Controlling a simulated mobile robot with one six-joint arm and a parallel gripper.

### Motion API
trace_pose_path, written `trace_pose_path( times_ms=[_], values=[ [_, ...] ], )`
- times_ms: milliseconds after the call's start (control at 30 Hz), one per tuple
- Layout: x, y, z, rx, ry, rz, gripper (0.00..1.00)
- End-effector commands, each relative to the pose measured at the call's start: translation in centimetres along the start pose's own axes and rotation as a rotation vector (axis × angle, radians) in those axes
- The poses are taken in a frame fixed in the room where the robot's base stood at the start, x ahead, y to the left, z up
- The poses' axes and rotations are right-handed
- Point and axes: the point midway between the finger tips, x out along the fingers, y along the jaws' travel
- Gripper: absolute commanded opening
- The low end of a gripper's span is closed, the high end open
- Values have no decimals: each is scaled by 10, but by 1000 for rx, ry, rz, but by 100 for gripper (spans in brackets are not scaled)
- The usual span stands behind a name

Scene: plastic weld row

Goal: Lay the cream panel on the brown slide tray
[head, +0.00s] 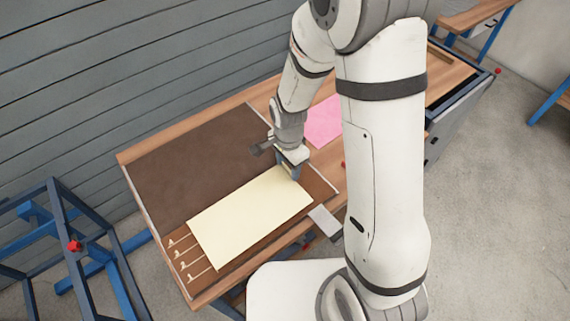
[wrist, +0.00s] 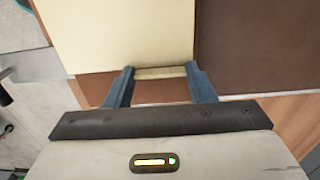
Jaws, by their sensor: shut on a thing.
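The cream panel (head: 250,217) is a flat pale rectangle over the front part of the brown slide tray (head: 320,186). Tray surface shows around its right and left ends. I cannot tell whether the panel touches the tray or hangs just above it. My gripper (head: 290,172) is shut on the panel's right end. In the wrist view the two blue fingers of my gripper (wrist: 161,80) stand either side of a narrow pale strip at the end of the cream panel (wrist: 115,32). The panel's underside is hidden.
A dark brown surface (head: 190,150) lies behind the panel. Several pale hooked lines (head: 187,257) mark the left end. A pink sheet (head: 323,122) lies behind my arm. A blue frame with a red knob (head: 75,246) stands at left, and a grey plank wall (head: 120,70) rises behind.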

Motion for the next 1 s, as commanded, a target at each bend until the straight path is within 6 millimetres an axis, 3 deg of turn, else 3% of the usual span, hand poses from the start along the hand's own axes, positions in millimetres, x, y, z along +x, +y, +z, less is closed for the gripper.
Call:
trace_pose_path(
  times_ms=[1000],
  values=[
    [6, 0, 0, 1, 0, 0, 28]
  ],
)
